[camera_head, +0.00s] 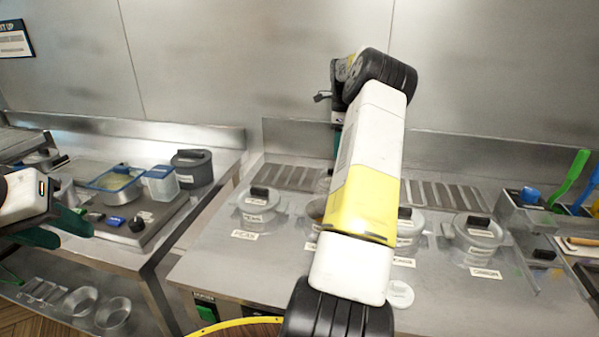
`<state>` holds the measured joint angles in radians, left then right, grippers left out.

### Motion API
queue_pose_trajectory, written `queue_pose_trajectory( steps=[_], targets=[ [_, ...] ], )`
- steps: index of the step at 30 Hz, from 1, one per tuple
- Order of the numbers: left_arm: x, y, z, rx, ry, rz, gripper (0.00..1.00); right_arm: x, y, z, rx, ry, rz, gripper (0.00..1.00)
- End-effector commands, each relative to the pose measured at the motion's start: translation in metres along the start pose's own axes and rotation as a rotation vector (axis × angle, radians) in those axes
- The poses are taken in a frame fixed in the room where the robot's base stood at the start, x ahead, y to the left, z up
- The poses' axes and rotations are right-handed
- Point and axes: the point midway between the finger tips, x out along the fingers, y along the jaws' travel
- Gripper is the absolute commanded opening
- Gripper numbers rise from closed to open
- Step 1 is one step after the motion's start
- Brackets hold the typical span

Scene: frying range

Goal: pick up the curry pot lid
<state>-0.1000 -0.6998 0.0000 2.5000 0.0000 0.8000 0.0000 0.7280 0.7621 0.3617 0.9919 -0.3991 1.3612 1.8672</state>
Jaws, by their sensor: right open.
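Several grey lidded pots are set into the middle counter. One lid with a black knob (478,226) is at the right, above a label too small to read surely. Another lid (259,198) is at the left, and a third (404,222) is partly behind my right arm. I cannot tell which lid is the curry one. My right gripper (337,143) is mostly hidden behind its arm at the counter's back; only a bit of green finger shows. It is open. My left gripper (75,238) has green fingers apart, near the left counter, holding nothing visible.
The left counter holds a blue-rimmed container (118,180), a clear tub (161,185) and a dark lidded pot (192,168). A small white disc (400,294) lies near the middle counter's front. Green and blue handled utensils (570,178) stand at the right. A metal wall closes the back.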

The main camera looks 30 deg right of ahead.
Motion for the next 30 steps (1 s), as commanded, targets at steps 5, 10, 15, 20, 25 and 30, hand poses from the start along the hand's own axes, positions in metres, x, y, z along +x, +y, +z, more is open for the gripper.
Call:
queue_pose_trajectory(
  steps=[5,10,15,20,25,30],
  targets=[
    [0.000,0.000,0.000,0.000,0.000,0.000,0.37,0.017,-0.001,-0.002,0.010,0.000,0.003,0.41],
    [0.000,0.000,0.000,0.000,0.000,0.000,0.37,0.036,0.000,-0.001,0.007,-0.001,0.004,0.41],
    [0.000,0.000,0.000,0.000,0.000,0.000,0.37,0.063,0.000,0.002,0.007,-0.002,0.004,0.41],
    [0.000,0.000,0.000,0.000,0.000,0.000,0.37,0.077,0.000,0.002,0.006,-0.001,0.002,0.41],
    [0.000,0.000,0.000,0.000,0.000,0.000,0.37,0.079,-0.001,0.002,0.006,-0.001,0.000,0.41],
    [0.000,0.000,0.000,0.000,0.000,0.000,0.37,0.078,0.000,0.002,0.006,-0.001,0.000,0.21]
  ],
)
